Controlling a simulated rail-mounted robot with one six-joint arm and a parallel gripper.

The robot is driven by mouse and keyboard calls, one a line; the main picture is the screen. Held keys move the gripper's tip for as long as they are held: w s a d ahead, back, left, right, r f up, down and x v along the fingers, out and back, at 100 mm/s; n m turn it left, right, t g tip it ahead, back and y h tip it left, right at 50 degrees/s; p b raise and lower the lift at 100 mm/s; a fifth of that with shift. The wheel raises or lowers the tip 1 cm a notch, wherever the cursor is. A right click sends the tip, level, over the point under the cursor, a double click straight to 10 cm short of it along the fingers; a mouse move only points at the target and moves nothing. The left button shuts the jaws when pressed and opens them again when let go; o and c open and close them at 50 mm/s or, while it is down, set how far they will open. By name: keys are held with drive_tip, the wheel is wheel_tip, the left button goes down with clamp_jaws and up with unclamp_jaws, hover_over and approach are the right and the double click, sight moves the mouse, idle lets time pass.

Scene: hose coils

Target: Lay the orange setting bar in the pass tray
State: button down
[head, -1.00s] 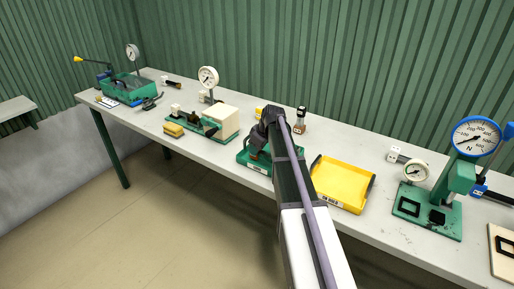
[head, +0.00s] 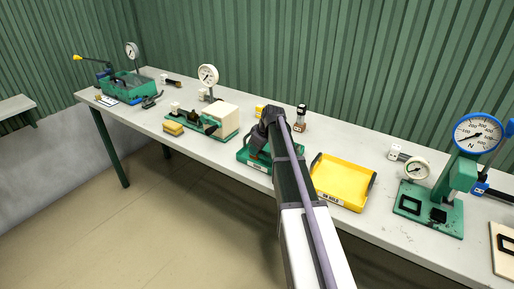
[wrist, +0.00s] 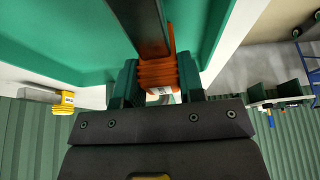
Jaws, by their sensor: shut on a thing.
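My gripper (wrist: 158,88) is shut on the orange setting bar (wrist: 157,70); its ribbed orange part sits between the two green fingers in the wrist view. A long dark part runs from it to the top of that view. A green tray (head: 262,165), probably the pass tray, lies under my gripper (head: 256,148) in the head view. Its green floor and walls fill the upper wrist view around the bar (wrist: 80,35). The bar is hidden in the head view, and I cannot tell whether it touches the tray floor.
A yellow tray (head: 342,181) stands just right of the green tray. A green gauge stand (head: 432,205) is farther right. A green fixture with a cream block (head: 210,120) stands to the left. A small dark-topped bottle (head: 300,120) stands behind my arm.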

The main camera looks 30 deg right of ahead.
sight(264, 153)
drive_tip(key=c, duration=0.6)
unclamp_jaws()
drive_tip(key=shift+c, duration=0.2)
drive_tip(key=shift+p+v, duration=3.75)
drive_tip(key=shift+v, duration=0.3)
drive_tip(key=p+v, duration=1)
drive_tip(key=shift+s+d+r, duration=0.15)
drive_tip(key=shift+s+r, duration=0.05)
drive_tip(key=shift+r, duration=0.1)
